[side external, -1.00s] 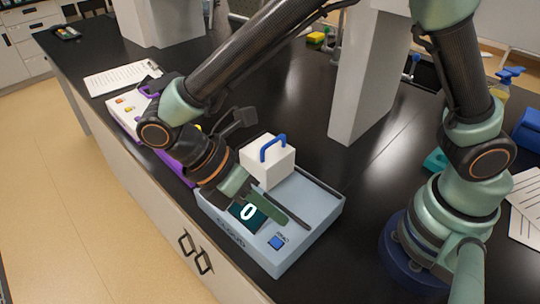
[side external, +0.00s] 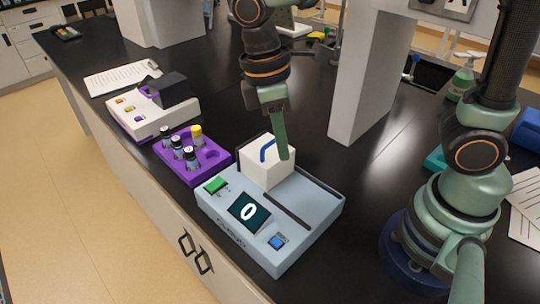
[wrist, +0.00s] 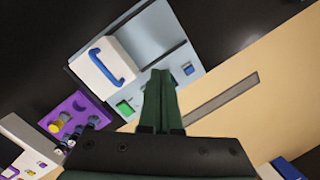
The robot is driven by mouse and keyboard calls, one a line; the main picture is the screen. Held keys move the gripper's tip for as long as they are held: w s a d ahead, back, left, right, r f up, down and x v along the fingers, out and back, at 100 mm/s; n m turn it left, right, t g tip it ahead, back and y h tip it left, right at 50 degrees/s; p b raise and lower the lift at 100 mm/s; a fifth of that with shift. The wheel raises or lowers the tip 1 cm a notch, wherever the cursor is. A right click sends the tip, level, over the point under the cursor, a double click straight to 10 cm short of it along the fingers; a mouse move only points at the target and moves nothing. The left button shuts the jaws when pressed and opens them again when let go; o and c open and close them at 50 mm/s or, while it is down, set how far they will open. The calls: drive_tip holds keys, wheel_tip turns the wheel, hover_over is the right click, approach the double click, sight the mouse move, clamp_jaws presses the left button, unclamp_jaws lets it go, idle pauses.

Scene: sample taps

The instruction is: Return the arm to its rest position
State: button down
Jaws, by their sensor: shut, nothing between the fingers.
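My gripper (side external: 282,152) is shut and empty. In the side external view its green fingers point down in front of the white block with the blue handle (side external: 256,169), which sits on the pale blue device. I cannot tell whether the fingers touch the block. My gripper also shows in the wrist view (wrist: 159,80), fingers together, with the pale blue device (wrist: 150,32) beyond them. The device (side external: 300,242) has a display reading 0 (side external: 249,211), a green button (side external: 216,185) and a blue button (side external: 277,242). My arm rises from the gripper toward the top of the picture.
A purple rack (side external: 215,165) with several vials, one yellow-capped, stands left of the device. A white instrument (side external: 147,118) and a clipboard (side external: 118,79) are farther left. A grey pillar (side external: 365,75) stands right of my gripper. Black bench is bare between pillar and device.

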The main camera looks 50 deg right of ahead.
drive_tip(key=d+r+m+t, duration=0.3)
drive_tip(key=d+m, duration=0.2)
drive_tip(key=d, duration=0.2)
drive_tip(key=w+d+r+m+t+y, duration=0.1)
drive_tip(key=d+r+m+t, duration=0.2)
drive_tip(key=d+m+t, duration=0.1)
drive_tip(key=shift+w+d+m+t, duration=0.25)
drive_tip(key=shift+d+m, duration=0.35)
drive_tip(key=shift+d, duration=0.75)
